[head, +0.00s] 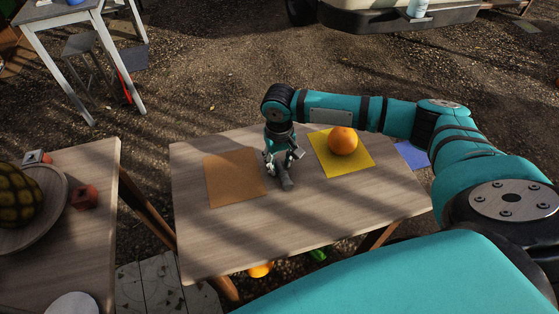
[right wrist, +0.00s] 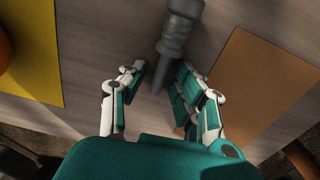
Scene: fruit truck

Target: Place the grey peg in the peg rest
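The grey peg (head: 287,183) is on the wooden table, between the brown mat and the yellow mat. In the right wrist view the peg (right wrist: 176,32) points up the picture, and its narrow end reaches between the fingertips. My right gripper (head: 283,160) is low over the table at the peg. In the right wrist view its fingers (right wrist: 161,75) are apart, with a gap beside the peg, so it is open. My left gripper is not in view. I cannot make out a peg rest.
The table (head: 330,215) bears a brown mat (head: 234,177) and a yellow mat (head: 361,163) with an orange (head: 343,141). The front part is clear. A second table (head: 105,165) at left has a pineapple (head: 18,195) on a plate and a red block (head: 84,195).

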